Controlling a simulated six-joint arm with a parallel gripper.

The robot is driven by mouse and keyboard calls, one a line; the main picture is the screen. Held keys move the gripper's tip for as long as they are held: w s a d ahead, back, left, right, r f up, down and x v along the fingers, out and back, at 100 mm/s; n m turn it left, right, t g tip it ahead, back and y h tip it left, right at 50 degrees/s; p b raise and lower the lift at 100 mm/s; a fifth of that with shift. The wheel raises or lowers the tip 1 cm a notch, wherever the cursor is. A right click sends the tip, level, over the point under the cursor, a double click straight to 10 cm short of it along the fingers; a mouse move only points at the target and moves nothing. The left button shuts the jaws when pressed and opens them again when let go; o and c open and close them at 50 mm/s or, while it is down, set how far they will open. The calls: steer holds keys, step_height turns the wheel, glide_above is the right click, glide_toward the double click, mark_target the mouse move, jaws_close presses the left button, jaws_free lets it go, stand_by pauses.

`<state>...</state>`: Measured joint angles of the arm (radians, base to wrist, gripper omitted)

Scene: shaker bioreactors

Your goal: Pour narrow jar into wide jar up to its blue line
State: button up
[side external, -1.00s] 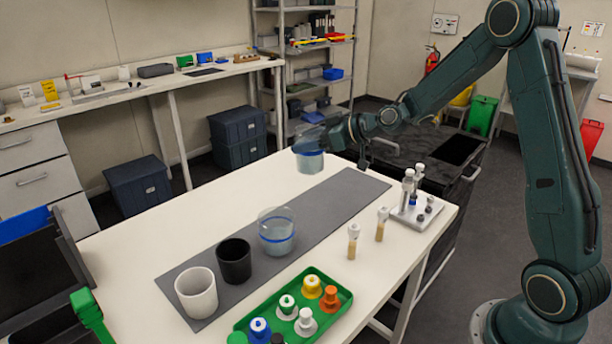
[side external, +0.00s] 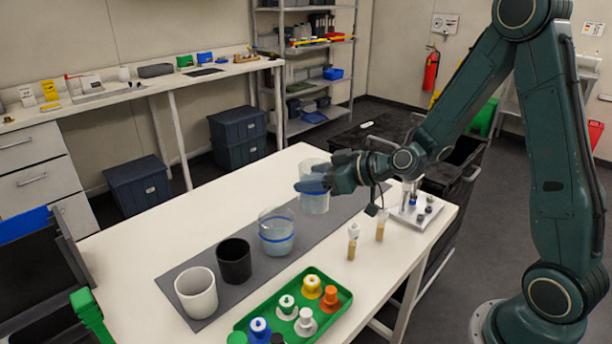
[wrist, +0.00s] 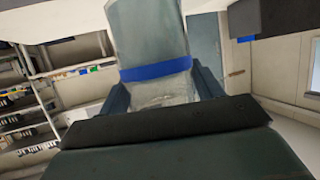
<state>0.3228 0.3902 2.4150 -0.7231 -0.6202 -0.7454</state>
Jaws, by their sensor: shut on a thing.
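My gripper (side external: 322,180) is shut on the narrow jar (side external: 315,203), a clear jar with a blue band and pale bluish contents. It stands about upright, behind and to the right of the wide jar. Whether its base touches the mat or hangs just above it, I cannot tell. In the wrist view the narrow jar (wrist: 150,35) and its blue band fill the middle between my fingers. The wide jar (side external: 277,246) stands on the grey mat, clear with a blue line and a bluish tint inside; its exact level is hard to read.
A black cup (side external: 234,262) and a white cup (side external: 197,294) stand on the grey mat (side external: 345,190), left of the wide jar. A green tray (side external: 337,291) of capped bottles lies in front. Two small vials (side external: 352,246) and a vial rack (side external: 418,214) are at right.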

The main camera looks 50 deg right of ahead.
steer(key=shift+r, duration=2.5)
steer(key=shift+w+n+g+y, duration=1.5)
steer(key=shift+w+n+y, duration=1.2)
steer(key=shift+w, duration=2.15)
step_height(320, 180, down, 9)
steer(key=shift+d+r, duration=0.15)
steer(key=shift+d, duration=0.25)
steer(key=shift+f+n, duration=0.6)
steer(key=shift+f, duration=1.65)
steer(key=shift+s+a+r+n+t+h, duration=0.15)
steer(key=shift+a+r+n+t+h, duration=0.2)
steer(key=shift+r+n+h, duration=0.4)
steer(key=shift+s+a+r+n+t+h, duration=0.25)
steer(key=shift+r+n+h, duration=0.25)
steer(key=shift+r, duration=0.35)
steer(key=shift+s+a+r+n+t+h, duration=0.1)
steer(key=shift+a+r+n+t+h, duration=0.25)
steer(key=shift+r+n+h, duration=0.4)
